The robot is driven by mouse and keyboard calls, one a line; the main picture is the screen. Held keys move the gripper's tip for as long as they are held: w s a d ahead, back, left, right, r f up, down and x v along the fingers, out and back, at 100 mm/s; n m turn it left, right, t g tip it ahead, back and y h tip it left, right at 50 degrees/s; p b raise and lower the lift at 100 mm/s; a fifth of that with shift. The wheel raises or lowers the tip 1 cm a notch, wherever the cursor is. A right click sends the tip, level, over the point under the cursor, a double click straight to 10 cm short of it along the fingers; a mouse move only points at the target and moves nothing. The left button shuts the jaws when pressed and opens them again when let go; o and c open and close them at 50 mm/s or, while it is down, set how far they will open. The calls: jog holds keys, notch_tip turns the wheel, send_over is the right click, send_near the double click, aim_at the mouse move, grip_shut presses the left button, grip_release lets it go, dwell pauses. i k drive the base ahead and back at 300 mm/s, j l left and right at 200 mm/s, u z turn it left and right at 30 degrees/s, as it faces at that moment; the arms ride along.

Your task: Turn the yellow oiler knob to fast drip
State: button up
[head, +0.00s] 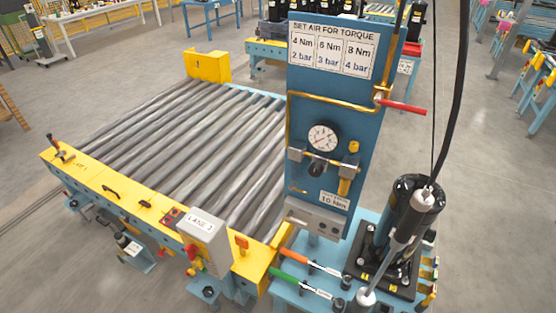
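The yellow oiler knob (354,146) is a small round cap on the blue upright panel (331,90). It sits to the right of the round white pressure gauge (323,137), above an amber bowl (344,186). Any marks on the knob are too small to read, so I cannot tell its setting. A grey block with a dark bowl (315,169) hangs to the left of the amber bowl. A red lever (404,107) sticks out to the right, higher on the panel. My gripper is not in view.
Orange-handled (301,259) and green-handled (295,281) tools lie below the panel. A roller conveyor (190,150) fills the left.

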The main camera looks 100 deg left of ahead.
aim_at(353, 146)
jog(key=u, duration=3.05)
